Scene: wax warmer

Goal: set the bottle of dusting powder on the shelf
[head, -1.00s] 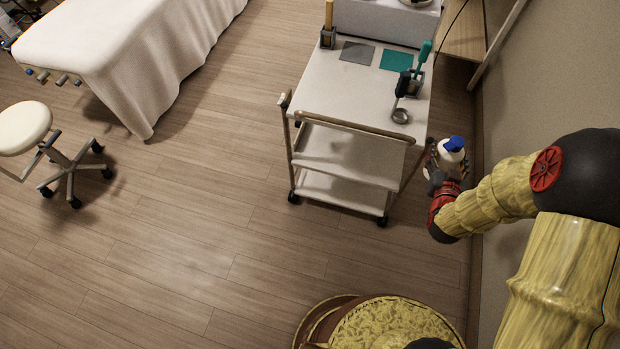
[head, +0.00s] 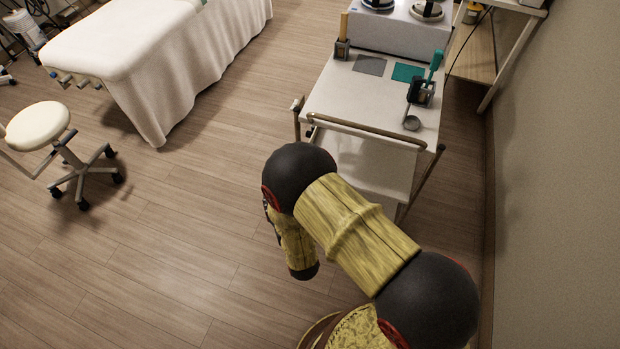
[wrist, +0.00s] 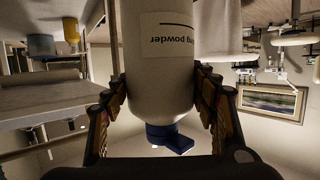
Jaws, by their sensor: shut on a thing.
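The bottle of dusting powder (wrist: 160,95) is white with a blue cap and a label reading "powder". In the wrist view it stands between the two fingers of my gripper (wrist: 163,88), which is shut on it. The label and cap appear upside down there. In the head view my arm hides the gripper and bottle. A shelf unit with a wooden board (head: 471,48) stands at the upper right of the head view, beyond the trolley and by the wall; only part of it shows.
A draped bed (head: 190,70) and a stool (head: 38,125) are at left. The floor between is clear. A wall (head: 560,150) bounds the right.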

